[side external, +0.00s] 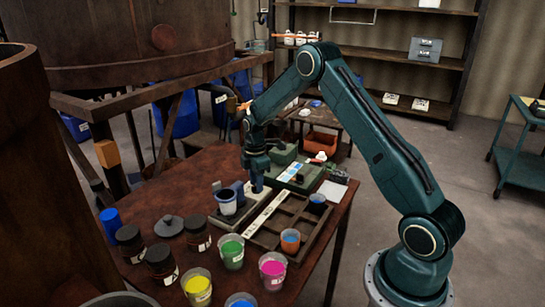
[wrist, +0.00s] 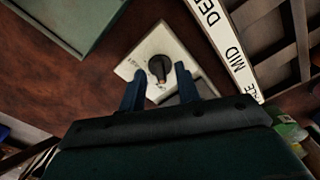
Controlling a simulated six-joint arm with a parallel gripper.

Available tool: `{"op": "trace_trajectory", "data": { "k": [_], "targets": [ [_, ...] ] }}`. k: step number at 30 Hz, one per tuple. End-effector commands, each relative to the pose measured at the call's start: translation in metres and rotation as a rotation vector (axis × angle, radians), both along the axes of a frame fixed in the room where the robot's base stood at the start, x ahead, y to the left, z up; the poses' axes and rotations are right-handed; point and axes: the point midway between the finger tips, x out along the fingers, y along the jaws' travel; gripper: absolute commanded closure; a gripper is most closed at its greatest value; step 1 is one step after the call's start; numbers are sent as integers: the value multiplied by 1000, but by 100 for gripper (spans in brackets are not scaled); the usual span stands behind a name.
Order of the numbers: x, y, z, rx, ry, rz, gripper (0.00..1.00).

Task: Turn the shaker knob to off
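The shaker knob (wrist: 158,66) is round and black with an orange mark, on a pale plate (wrist: 136,64) with small lettering I cannot read. The orange mark points toward the bottom of the wrist view. My gripper (wrist: 160,72) is open, its two blue fingers apart. In the wrist view the fingertips lie left and right of the knob; I cannot tell whether they touch it.
A label strip (wrist: 232,56) with words such as MID lies beside a dark divided tray (side external: 267,241). Cups of yellow (side external: 198,289), green (side external: 231,252) and pink (side external: 273,270) paint and several black jars (side external: 161,262) stand in front. A green box (side external: 300,173) is behind.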

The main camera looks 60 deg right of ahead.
Motion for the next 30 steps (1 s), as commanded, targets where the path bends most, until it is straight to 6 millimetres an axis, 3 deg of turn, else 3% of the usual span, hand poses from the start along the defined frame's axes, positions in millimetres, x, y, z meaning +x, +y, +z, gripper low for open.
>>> {"op": "trace_trajectory", "data": {
  "k": [8,21,30],
  "targets": [
    [1,0,31,-2,-3,0,67],
    [1,0,104,-2,-5,1,67],
    [1,0,131,-1,-3,2,67]
  ]
}}
